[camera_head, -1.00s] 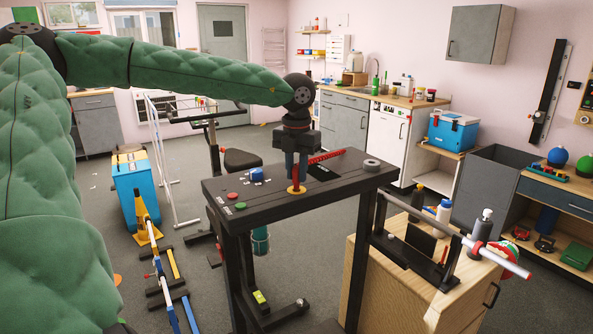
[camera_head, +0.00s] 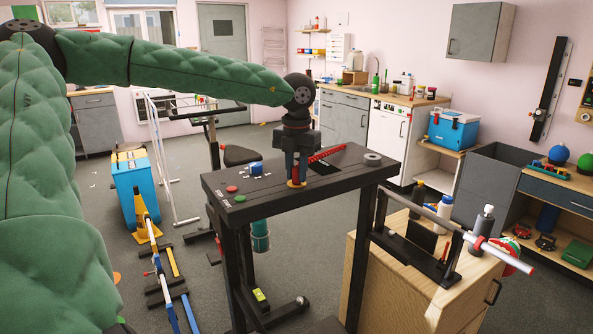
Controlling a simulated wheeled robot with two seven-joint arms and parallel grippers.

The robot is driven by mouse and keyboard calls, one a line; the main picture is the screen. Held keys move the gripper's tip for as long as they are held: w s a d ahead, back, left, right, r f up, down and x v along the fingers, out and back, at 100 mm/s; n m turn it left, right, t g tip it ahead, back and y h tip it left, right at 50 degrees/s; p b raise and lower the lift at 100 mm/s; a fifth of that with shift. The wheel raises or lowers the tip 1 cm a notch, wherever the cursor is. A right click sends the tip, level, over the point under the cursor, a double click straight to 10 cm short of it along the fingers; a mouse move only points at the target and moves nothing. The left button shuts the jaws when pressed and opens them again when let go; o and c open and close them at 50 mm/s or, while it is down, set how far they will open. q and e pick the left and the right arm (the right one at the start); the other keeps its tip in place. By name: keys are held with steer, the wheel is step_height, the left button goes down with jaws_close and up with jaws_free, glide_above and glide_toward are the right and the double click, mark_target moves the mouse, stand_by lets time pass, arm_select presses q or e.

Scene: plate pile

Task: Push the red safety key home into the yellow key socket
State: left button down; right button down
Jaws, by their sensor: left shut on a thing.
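The red safety key (camera_head: 295,174) is upright between the fingers of my left gripper (camera_head: 296,170). The gripper is shut on it and points straight down at the dark console. The yellow key socket (camera_head: 296,184) is a round collar on the console top, directly under the key and fingertips. The key's lower end meets the socket in the picture; how deep it sits is hidden by the fingers. My right gripper is not in view.
The console top (camera_head: 325,182) also carries a red button (camera_head: 232,189), a green button (camera_head: 240,198), a blue part (camera_head: 256,168), a red rail (camera_head: 327,153) and a grey disc (camera_head: 372,160). A wooden cabinet (camera_head: 400,285) stands close on the right.

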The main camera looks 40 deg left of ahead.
mark_target(297, 167)
arm_select(q)
steer(key=shift+f, duration=0.2)
steer(key=c, duration=1.2)
jaws_free()
steer(key=shift+o, duration=0.2)
steer(key=shift+r, duration=0.15)
step_height(297, 167, up, 8)
steer(key=shift+f+b, duration=0.2)
steer(key=shift+b, duration=0.25)
